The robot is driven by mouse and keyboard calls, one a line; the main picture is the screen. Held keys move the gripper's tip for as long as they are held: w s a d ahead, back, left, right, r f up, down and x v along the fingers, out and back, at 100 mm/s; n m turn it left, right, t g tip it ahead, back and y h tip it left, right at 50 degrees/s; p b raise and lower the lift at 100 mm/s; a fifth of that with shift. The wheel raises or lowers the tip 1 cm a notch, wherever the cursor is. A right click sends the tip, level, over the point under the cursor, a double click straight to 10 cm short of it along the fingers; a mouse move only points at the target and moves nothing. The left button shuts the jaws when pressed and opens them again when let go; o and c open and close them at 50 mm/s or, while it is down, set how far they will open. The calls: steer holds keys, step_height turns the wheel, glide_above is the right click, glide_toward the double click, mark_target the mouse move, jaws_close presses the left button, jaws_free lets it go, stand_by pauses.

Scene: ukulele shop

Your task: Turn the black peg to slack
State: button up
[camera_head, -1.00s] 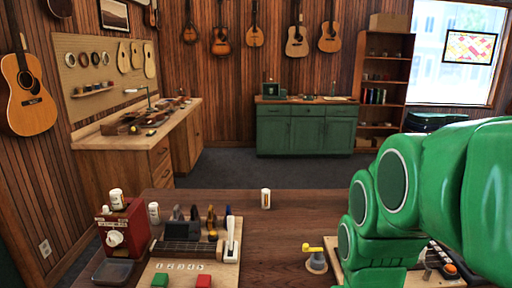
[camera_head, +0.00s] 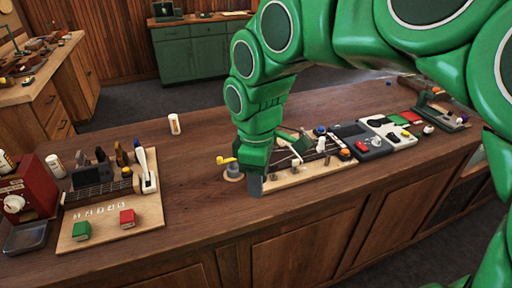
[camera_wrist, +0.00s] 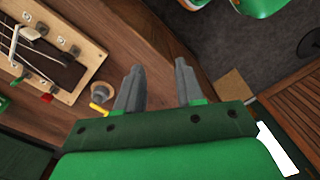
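My gripper (camera_head: 255,186) is low over the front of the wooden counter, at the left end of a light wood board (camera_head: 292,184) with a dark neck and strings. In the wrist view its two grey fingers (camera_wrist: 160,88) are apart with nothing between them. I cannot tell surely whether that one is the black peg. My arm hides part of the board in the head view.
A yellow-handled crank (camera_head: 228,160) stands just left of my gripper. Another board (camera_head: 110,222) with green and red blocks lies at left, beside a red machine (camera_head: 28,185). The counter between the boards is mostly clear.

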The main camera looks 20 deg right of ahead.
steer(key=w+d+n, duration=0.4)
steer(key=w, duration=0.5)
steer(key=n, duration=0.3)
glide_above(274, 166)
step_height(274, 166, down, 4)
steer(key=shift+r, duration=0.1)
steer(key=shift+d+f, duration=0.1)
steer(key=shift+f, duration=0.25)
step_height(274, 166, down, 7)
steer(key=shift+f, duration=0.15)
jaws_close()
